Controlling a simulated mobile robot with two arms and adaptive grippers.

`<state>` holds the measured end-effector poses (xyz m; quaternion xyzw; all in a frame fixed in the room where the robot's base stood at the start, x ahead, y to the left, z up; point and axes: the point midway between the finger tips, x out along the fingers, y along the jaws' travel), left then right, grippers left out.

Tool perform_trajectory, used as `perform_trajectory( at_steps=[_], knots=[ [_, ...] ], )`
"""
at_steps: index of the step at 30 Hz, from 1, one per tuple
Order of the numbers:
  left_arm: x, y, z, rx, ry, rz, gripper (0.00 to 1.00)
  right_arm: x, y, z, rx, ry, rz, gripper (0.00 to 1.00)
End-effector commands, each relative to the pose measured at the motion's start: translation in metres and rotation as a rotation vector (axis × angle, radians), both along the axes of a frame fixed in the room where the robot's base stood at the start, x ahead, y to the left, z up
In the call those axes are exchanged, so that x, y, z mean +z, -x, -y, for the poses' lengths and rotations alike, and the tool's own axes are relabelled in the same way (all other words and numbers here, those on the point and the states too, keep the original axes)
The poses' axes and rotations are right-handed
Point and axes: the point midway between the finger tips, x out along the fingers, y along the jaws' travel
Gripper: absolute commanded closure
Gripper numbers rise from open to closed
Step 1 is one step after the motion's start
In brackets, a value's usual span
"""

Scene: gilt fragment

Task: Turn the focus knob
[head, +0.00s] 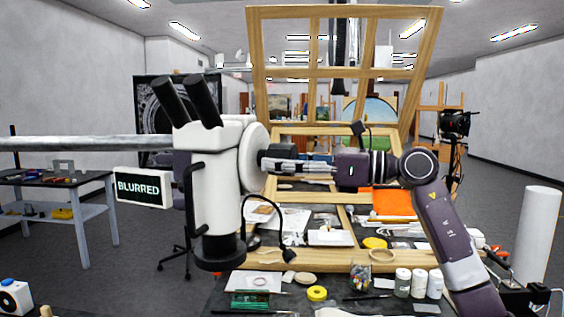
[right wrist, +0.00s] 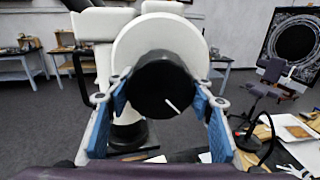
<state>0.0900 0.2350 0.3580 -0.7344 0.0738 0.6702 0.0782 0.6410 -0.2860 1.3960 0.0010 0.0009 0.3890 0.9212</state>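A white microscope with black eyepieces (head: 191,97) stands at the centre left in the head view. A sign (head: 143,187) beside it reads BLURRED. The black round focus knob (right wrist: 163,84) sits before a white disc on the microscope and shows in the right wrist view; a white mark on its face slants down to the right. My right gripper (right wrist: 162,90) has its blue-padded fingers on both sides of the knob, against its edges. In the head view, the right gripper (head: 268,161) reaches the white disc (head: 252,157), and the knob is hidden. My left gripper is not seen.
A workbench with an upright wooden frame (head: 257,72) stands behind. White jars (head: 419,283), yellow tape (head: 317,293) and small tools lie at the front. A thin black gooseneck (head: 277,217) curves up below my right gripper. A side table (head: 88,213) stands left.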

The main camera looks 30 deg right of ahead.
Motion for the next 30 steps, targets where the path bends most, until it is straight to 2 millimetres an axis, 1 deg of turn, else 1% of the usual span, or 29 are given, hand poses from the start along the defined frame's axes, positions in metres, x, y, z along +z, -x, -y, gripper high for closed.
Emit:
perform_trajectory(
  at_steps=[1, 3, 8, 14, 30],
  knots=[
    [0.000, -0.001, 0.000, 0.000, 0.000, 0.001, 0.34, 0.000, 0.000, 0.000, -0.001, 0.000, 0.000, 0.69],
    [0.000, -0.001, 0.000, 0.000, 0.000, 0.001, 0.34, 0.000, 0.000, 0.000, -0.001, 0.000, 0.000, 0.76],
    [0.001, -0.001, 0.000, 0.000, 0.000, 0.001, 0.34, 0.000, 0.000, 0.001, -0.001, -0.006, -0.006, 0.76],
    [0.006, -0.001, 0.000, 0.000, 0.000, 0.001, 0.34, 0.001, 0.000, 0.001, -0.003, -0.052, -0.055, 0.76],
    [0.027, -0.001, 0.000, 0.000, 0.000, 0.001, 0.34, 0.003, 0.001, 0.000, -0.003, -0.294, -0.300, 0.76]
  ],
)
